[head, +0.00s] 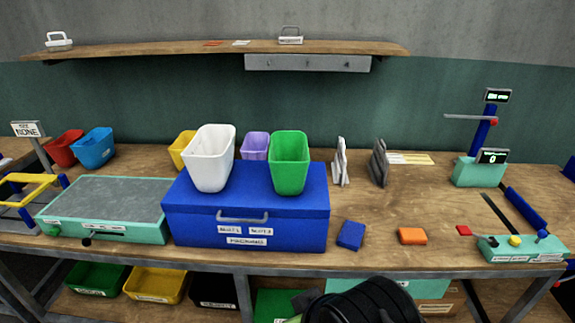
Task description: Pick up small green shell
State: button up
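A green open-topped, tapered container (289,165) stands upright on the right part of the blue box lid, beside a larger white one (210,160). It is the most prominent green shell-like thing; I cannot tell for certain that it is the small green shell. A dark rounded part of my arm shows at the bottom edge, right of centre, well below and apart from the green container. My gripper's fingers do not show.
The blue box (246,212) has a front handle. Left of it is a grey-topped green case (104,203). Yellow (181,150) and purple (255,146) containers stand behind. Blue (351,235) and orange (412,236) blocks lie right. Bins (97,279) sit below the bench.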

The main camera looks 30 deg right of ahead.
aim_at(289, 159)
jog(key=i+j+z, duration=0.9)
jog(key=i+j, duration=0.05)
jog(key=j, duration=0.1)
